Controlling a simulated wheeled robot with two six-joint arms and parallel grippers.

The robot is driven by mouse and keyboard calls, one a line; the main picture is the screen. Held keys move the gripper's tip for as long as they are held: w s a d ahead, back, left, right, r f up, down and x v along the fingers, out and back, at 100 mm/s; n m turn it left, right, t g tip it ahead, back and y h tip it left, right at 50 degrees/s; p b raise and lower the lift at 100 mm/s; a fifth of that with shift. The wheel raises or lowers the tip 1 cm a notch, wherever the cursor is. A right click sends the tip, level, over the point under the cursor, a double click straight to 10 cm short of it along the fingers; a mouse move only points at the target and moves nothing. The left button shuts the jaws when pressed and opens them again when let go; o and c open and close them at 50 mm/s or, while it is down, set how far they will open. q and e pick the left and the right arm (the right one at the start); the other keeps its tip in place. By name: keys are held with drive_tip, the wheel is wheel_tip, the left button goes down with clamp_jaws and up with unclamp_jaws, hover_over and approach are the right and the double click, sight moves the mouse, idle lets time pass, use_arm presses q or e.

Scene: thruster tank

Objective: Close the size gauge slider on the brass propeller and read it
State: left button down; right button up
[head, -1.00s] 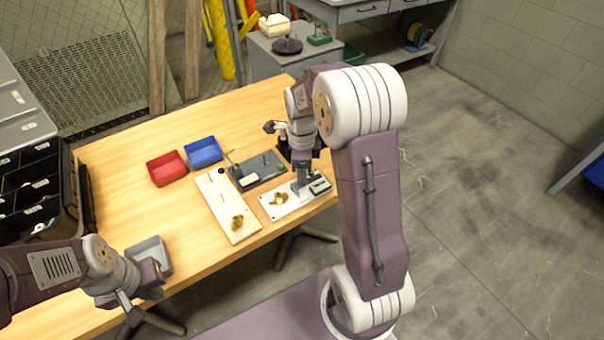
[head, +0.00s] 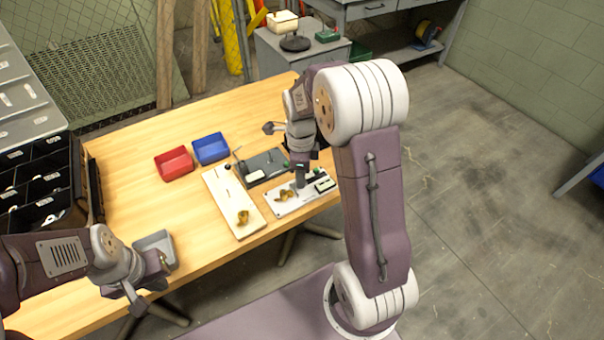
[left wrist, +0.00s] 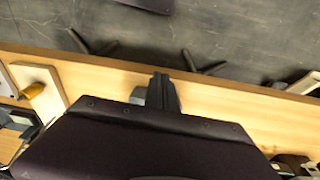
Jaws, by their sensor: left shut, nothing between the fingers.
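A white gauge plate (head: 283,210) lies near the front right edge of the wooden table. A brass propeller (head: 288,198) rests on its left part. My right gripper (head: 300,183) points down at the plate, just right of the propeller. Its fingers are small and partly covered by the wrist, so I cannot tell whether they are open or shut, or which part they touch. The slider cannot be made out clearly beside the fingers. A small dark-framed readout (head: 325,185) sits at the plate's right end; its figures are unreadable. My left gripper (head: 134,306) is shut and empty, near the table's front left; its fingers also show in the left wrist view (left wrist: 163,92).
A cream board (head: 222,195) with another brass piece (head: 243,217) lies left of the plate. A dark grey fixture (head: 263,166) stands behind. Red (head: 174,163) and blue (head: 210,150) bins are further back. A grey bin (head: 157,248) is beside my left gripper. The table's middle left is clear.

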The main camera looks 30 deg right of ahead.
wheel_tip(320, 180, up, 9)
drive_tip(key=shift+r+p, duration=0.1)
drive_tip(key=shift+p, duration=1.1)
